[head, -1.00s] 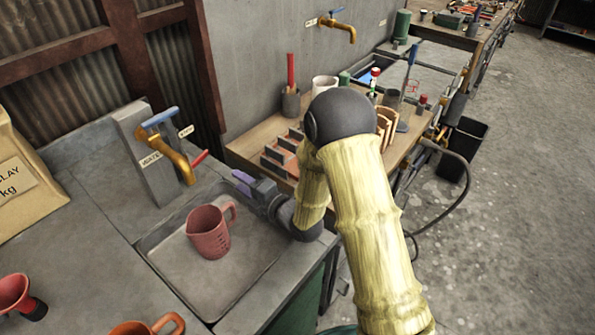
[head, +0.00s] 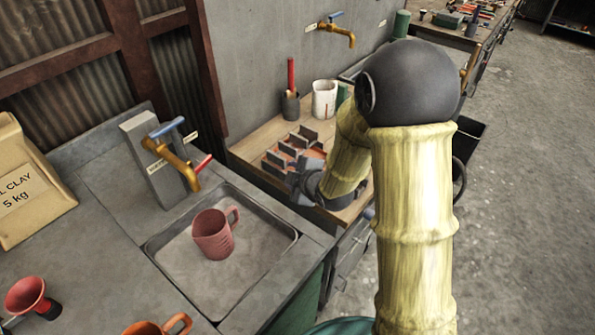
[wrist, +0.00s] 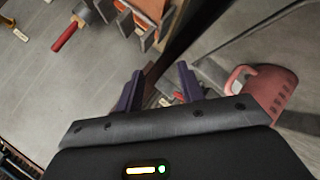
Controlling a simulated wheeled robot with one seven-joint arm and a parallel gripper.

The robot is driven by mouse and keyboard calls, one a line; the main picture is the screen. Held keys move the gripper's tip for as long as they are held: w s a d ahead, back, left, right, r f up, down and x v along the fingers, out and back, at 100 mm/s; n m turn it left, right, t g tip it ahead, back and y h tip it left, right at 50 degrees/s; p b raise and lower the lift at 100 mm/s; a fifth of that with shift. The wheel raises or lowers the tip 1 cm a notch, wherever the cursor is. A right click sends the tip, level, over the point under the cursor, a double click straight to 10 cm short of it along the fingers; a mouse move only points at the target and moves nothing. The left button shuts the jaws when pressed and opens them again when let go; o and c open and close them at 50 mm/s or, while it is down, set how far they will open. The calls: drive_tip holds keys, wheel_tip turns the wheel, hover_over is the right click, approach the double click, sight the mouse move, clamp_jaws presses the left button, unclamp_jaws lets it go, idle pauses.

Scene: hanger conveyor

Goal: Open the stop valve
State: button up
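A brass tap (head: 175,160) with a blue handle (head: 168,128) is mounted on a grey post (head: 148,165) behind the sink. A red lever (head: 203,164) sticks out low at its right side and may be the stop valve's handle; its pipe is hidden. In the wrist view a small red part (wrist: 179,97) and a pale label show between my fingers, farther off. My gripper (wrist: 158,82) is open and empty, its purple fingers apart. In the head view my gripper (head: 300,185) is right of the lever, apart from it, by the wooden bench; its fingertips are unclear.
A red jug (head: 213,236) stands in the sink basin (head: 172,258). A divided rack (head: 287,150), a cup with a red stick (head: 291,103) and a white pot (head: 324,98) are on the bench. A second tap (head: 338,32) is on the wall. A clay bag (head: 25,190) stands left.

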drive_tip(key=shift+s+d+r+m+h, duration=0.2)
drive_tip(key=shift+d+m+h, duration=0.1)
drive_tip(key=shift+d+m, duration=0.25)
clamp_jaws()
drive_tip(key=w+a+f+n+y+p, duration=0.1)
drive_tip(key=a+n+y+p, duration=0.1)
drive_tip(key=a+n+p, duration=0.3)
drive_tip(key=w+a+f+n+y+p, duration=0.1)
drive_tip(key=a+n+y+p, duration=0.2)
drive_tip(key=a+n, duration=0.9)
drive_tip(key=n+p, duration=0.2)
drive_tip(key=n, duration=1.2)
drive_tip(key=shift+w+a+f, duration=0.25)
drive_tip(key=shift+w+a, duration=0.05)
drive_tip(key=shift+a, duration=0.1)
